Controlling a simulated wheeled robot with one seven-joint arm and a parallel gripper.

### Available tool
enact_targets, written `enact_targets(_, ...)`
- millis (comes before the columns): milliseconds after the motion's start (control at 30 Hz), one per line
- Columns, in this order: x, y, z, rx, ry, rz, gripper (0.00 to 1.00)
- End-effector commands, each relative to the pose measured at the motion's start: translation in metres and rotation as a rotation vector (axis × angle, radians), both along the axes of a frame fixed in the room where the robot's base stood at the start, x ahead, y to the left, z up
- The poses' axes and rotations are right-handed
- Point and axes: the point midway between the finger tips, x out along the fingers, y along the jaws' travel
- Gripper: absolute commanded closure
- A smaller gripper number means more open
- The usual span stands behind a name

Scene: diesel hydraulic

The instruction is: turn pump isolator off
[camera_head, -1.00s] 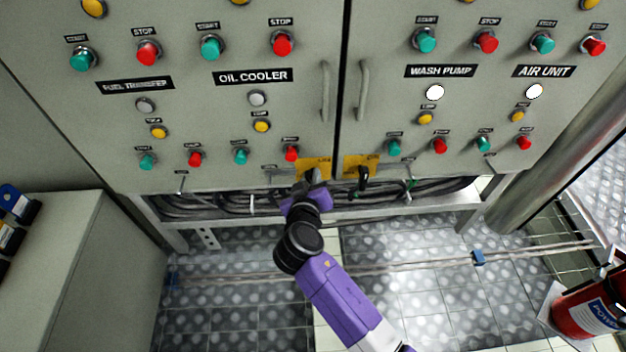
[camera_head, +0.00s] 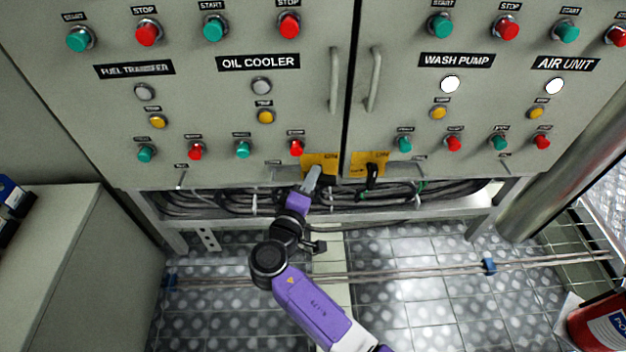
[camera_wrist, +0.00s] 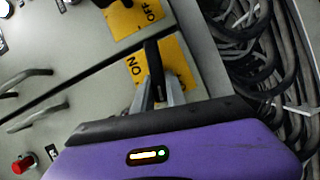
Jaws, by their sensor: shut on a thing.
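Two yellow switch plates with black rotary handles sit at the cabinet's lower edge, one on each side of the door seam. My gripper (camera_head: 313,178) is at the left plate (camera_head: 321,160). In the wrist view my gripper (camera_wrist: 159,92) is shut on that plate's black handle (camera_wrist: 152,54), with a finger on either side. I cannot read which isolator is which.
Door handles (camera_head: 334,80) and (camera_head: 374,80) stand out above the plates. Cables (camera_head: 235,203) run just below the cabinet edge. A grey cabinet (camera_head: 65,260) is at left, a red extinguisher (camera_head: 598,325) at lower right.

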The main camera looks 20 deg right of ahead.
Motion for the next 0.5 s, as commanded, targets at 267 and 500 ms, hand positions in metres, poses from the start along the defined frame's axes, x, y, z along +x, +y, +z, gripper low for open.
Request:
enact_targets(267, 0.0004, 0.0005, -0.0050, -0.148, 0.050, 0.001, 1.00)
enact_targets(500, 0.0003, 0.0006, -0.0053, -0.207, 0.069, 0.001, 1.00)
